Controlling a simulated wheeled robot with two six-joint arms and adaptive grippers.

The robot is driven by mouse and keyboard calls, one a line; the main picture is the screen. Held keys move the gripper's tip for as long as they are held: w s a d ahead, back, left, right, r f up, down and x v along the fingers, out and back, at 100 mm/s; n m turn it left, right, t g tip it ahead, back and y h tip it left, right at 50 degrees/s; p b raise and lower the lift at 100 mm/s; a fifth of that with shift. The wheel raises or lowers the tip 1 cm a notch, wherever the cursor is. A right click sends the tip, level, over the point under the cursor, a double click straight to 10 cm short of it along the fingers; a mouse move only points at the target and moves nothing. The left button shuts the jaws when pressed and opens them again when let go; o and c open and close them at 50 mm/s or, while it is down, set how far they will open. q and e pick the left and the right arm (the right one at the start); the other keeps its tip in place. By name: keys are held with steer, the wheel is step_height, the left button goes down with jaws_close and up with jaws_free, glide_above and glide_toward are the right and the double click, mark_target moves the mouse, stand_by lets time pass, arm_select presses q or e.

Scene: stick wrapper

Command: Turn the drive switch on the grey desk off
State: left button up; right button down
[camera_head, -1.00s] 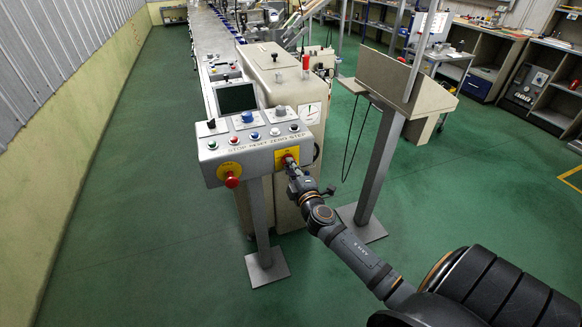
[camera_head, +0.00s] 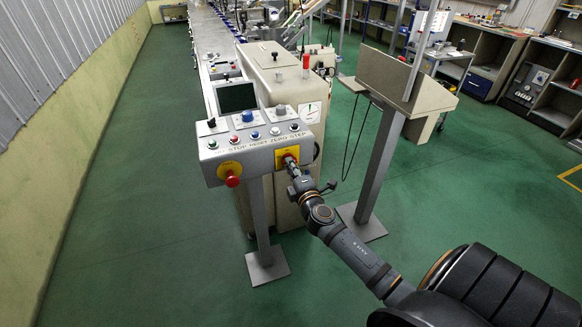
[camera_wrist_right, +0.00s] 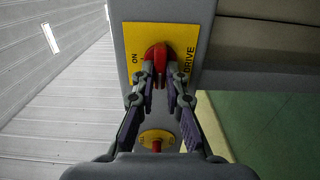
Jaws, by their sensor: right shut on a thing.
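The drive switch is a red knob (camera_wrist_right: 156,52) on a yellow plate (camera_wrist_right: 133,38) that reads ON and DRIVE, on the front of the grey desk (camera_head: 262,158). In the head view the yellow plate (camera_head: 282,153) is at the desk's right front end, partly hidden by my right gripper (camera_head: 290,164). In the right wrist view my right gripper (camera_wrist_right: 160,75) is shut on the red knob, with a fingertip on each side. The fingertips hide part of the knob. My left gripper is not in view.
A red emergency button (camera_head: 232,180) on a yellow disc sticks out at the desk's left front. Several small buttons and knobs (camera_head: 254,134) and a dark screen (camera_head: 236,97) are on top. A grey post (camera_head: 376,165) stands to the right. Green floor is clear at left.

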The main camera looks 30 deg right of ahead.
steer(key=c, duration=1.4)
jaws_free()
steer(key=v, duration=1.2)
steer(key=shift+f, duration=0.1)
steer(key=s+d+f+m+g, duration=0.2)
steer(key=s+f+g, duration=0.1)
steer(key=f, duration=0.8)
steer(key=s+d+f+m+g, duration=0.2)
steer(key=s+f+g, duration=0.1)
steer(key=f, duration=0.7)
steer(key=s+d+f+m+g, duration=0.2)
steer(key=s+f+m+g, duration=0.1)
steer(key=f, duration=0.8)
steer(key=s+a+f+m+g+y, duration=0.1)
steer(key=s+a+f+m+g, duration=0.1)
steer(key=s+f, duration=0.5)
steer(key=s+a+f+m+g+y, duration=0.1)
steer(key=s+a+f, duration=0.4)
steer(key=s, duration=0.6)
steer(key=s+a+f+m+g+y, duration=0.1)
steer(key=s+a+f+m+g, duration=0.3)
steer(key=s+f, duration=0.5)
steer(key=shift+s+a+f+m+y, duration=0.2)
steer(key=shift+f+m+y, duration=0.1)
steer(key=shift+m, duration=0.3)
